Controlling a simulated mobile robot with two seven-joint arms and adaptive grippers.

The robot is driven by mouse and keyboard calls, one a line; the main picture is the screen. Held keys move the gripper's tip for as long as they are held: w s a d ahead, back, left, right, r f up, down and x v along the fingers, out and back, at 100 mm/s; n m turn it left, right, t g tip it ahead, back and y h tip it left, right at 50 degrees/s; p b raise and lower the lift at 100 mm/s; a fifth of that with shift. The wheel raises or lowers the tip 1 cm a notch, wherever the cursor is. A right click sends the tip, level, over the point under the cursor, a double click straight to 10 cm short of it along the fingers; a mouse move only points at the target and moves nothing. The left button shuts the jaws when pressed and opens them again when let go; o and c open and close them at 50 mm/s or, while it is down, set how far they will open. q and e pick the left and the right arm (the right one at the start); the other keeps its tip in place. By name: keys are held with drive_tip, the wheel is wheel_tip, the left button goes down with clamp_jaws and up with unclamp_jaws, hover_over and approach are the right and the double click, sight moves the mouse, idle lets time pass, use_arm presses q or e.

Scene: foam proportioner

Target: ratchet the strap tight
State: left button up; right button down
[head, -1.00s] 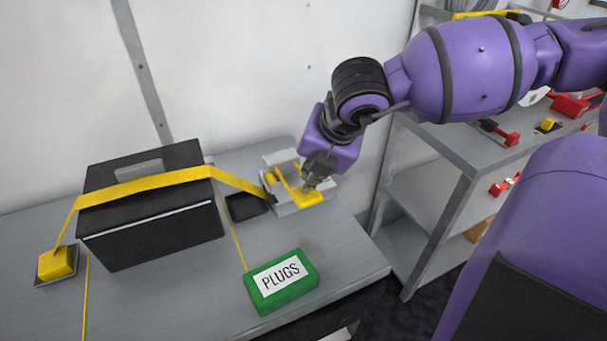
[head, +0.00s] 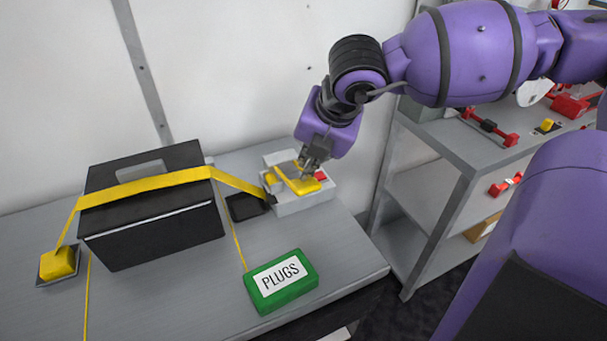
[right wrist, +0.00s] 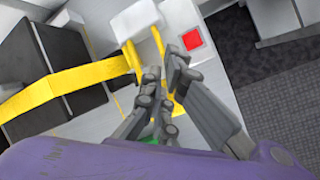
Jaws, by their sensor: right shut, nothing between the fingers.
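The yellow strap (head: 150,187) runs from a yellow block (head: 57,263) at the left, over a black box (head: 155,222), to the ratchet (head: 300,208) at the right. The ratchet has a grey body, a yellow handle (head: 291,176) and a red square (right wrist: 192,39) on its face. My right gripper (head: 307,174) is shut and empty, its fingertips right at the yellow handle; I cannot tell whether they touch it. The right wrist view shows the fingers (right wrist: 168,98) over the handle's yellow bars, partly hiding them. My left gripper is not in view.
A green box labelled PLUGS (head: 281,281) lies at the table's front. A dark flat pad (head: 245,207) lies between black box and ratchet. A grey shelf unit (head: 440,175) with red items stands at the right. The wall is close behind the table.

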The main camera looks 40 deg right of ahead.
drive_tip(key=shift+w+d+r, duration=0.1)
drive_tip(key=shift+w+r, duration=0.1)
drive_tip(key=shift+r, duration=0.35)
drive_tip(key=shift+w+r, duration=0.2)
drive_tip(key=shift+r, duration=0.35)
drive_tip(key=shift+w+d+r+b, duration=0.1)
drive_tip(key=shift+w+r, duration=0.2)
drive_tip(key=shift+r, duration=0.5)
drive_tip(key=shift+w+d+r+b, duration=0.1)
drive_tip(key=shift+w+r, duration=0.15)
drive_tip(key=shift+r, duration=0.5)
drive_tip(key=shift+w+r+b, duration=0.1)
drive_tip(key=shift+w+r, duration=0.2)
drive_tip(key=shift+r, duration=0.5)
